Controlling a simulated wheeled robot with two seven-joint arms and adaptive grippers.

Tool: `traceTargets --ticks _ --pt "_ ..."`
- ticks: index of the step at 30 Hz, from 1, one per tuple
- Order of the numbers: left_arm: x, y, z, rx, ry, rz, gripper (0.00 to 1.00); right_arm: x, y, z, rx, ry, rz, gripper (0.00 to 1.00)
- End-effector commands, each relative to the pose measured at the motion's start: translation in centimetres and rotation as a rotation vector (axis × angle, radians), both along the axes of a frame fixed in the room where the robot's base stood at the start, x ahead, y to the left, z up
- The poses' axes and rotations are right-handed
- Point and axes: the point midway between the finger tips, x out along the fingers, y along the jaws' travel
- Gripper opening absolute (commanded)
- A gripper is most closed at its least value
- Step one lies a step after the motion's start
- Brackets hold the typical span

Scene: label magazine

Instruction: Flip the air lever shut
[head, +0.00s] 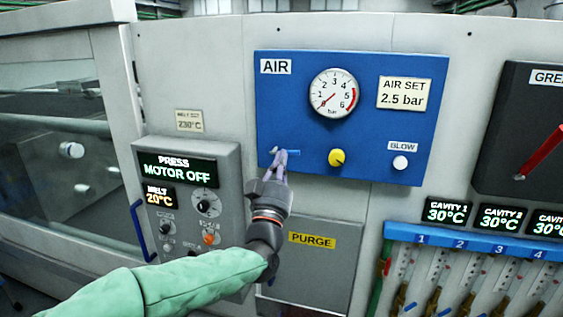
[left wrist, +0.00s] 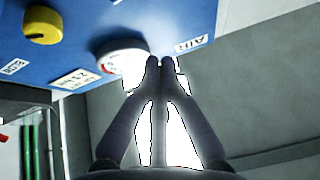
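The air lever (head: 291,153) is a small blue handle at the lower left of the blue AIR panel (head: 300,112). It lies about level, pointing right from a pale pivot. My left gripper (head: 279,156) is at the lever in the head view, its fingertips overlapping it; I cannot tell whether they touch it. In the left wrist view the left gripper's fingertips (left wrist: 160,63) are together with nothing visible between them. The lever cannot be made out in that view. My right gripper is not in view.
The panel also has a pressure gauge (head: 334,93) with its needle at the low end, a yellow knob (head: 336,158) and a white BLOW button (head: 400,162). The press control box (head: 191,200) stands out at left. A blue manifold (head: 470,241) is at lower right.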

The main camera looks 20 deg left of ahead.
Motion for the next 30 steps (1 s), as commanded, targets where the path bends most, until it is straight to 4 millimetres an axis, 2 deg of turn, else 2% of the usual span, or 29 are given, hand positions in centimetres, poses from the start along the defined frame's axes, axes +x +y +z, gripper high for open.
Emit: traceTargets --ticks 12,15,21,30 --pt "6.4 1.4 3.9 0.000 0.002 0.000 0.00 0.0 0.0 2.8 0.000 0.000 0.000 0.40" --pt "6.6 1.2 2.0 -0.001 0.007 -0.002 0.00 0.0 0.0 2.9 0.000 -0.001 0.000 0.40" --pt "6.9 1.1 0.2 0.000 0.003 -0.001 0.00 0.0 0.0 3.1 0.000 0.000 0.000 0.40" --pt "6.9 1.1 -0.3 -0.001 0.001 -0.002 0.00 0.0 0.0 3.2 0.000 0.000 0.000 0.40"
